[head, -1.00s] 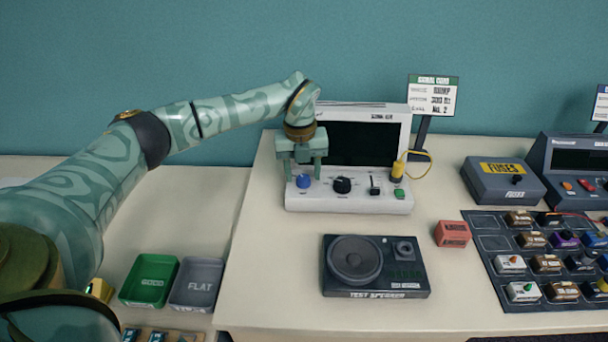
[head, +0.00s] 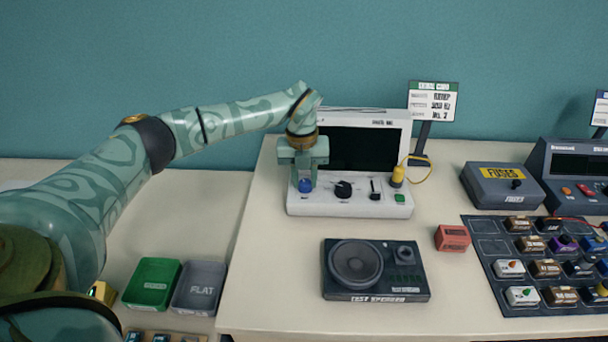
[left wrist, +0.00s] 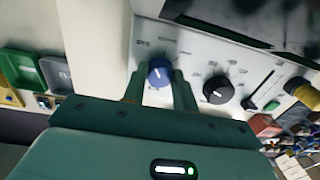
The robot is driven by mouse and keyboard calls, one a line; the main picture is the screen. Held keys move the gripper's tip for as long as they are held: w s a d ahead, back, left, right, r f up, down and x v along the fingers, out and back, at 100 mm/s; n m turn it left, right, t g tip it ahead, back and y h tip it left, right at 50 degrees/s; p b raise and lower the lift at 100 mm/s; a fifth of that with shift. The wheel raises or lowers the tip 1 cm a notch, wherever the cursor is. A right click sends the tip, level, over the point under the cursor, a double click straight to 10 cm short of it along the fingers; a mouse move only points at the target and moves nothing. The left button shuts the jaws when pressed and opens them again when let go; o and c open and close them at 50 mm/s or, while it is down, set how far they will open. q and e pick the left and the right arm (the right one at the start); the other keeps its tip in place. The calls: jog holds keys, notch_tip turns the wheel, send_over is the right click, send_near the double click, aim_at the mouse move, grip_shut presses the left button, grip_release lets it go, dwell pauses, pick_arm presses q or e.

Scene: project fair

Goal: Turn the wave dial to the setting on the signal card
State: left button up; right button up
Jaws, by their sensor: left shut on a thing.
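The blue wave dial (head: 305,185) sits at the left of the white signal unit's (head: 300,206) front panel. My left gripper (head: 305,184) reaches down over it, and its fingers are shut on the dial from both sides. In the left wrist view the blue dial (left wrist: 159,72) shows between the two fingertips (left wrist: 160,80), with a white pointer line on its face. The marks around it are too blurred to read. The signal card (head: 433,101) stands on a post behind the unit at right; its top line seems to read RAMP. My right gripper is not in view.
A black knob (head: 343,189), a slider (head: 375,188), a green button (head: 400,198) and a yellow plug (head: 397,176) share the panel. A test speaker (head: 410,285) lies in front, with a red block (head: 452,238) to its right. Green (head: 151,284) and grey (head: 199,288) trays are at left.

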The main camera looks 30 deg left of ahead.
pick_arm(q)
jog(key=shift+r+m+p, duration=0.3)
jog(key=shift+m+p, duration=0.85)
jog(key=shift+m, duration=0.05)
jog(key=shift+m+p, duration=0.65)
jog(key=shift+m, duration=0.25)
jog(key=m+p, duration=0.2)
jog(key=m, duration=0.2)
jog(key=shift+w+f+m, duration=0.1)
jog(key=shift+f+m, duration=0.05)
jog(key=shift+m, duration=0.15)
jog(key=m+p, duration=0.1)
jog(key=m, duration=0.1)
jog(key=shift+d+m+g, duration=0.1)
jog(key=shift+m+g, duration=0.2)
jog(key=shift+f+m+p, duration=0.1)
jog(key=shift+m+p, duration=0.2)
jog(key=shift+m, duration=1.5)
jog(key=o, duration=1)
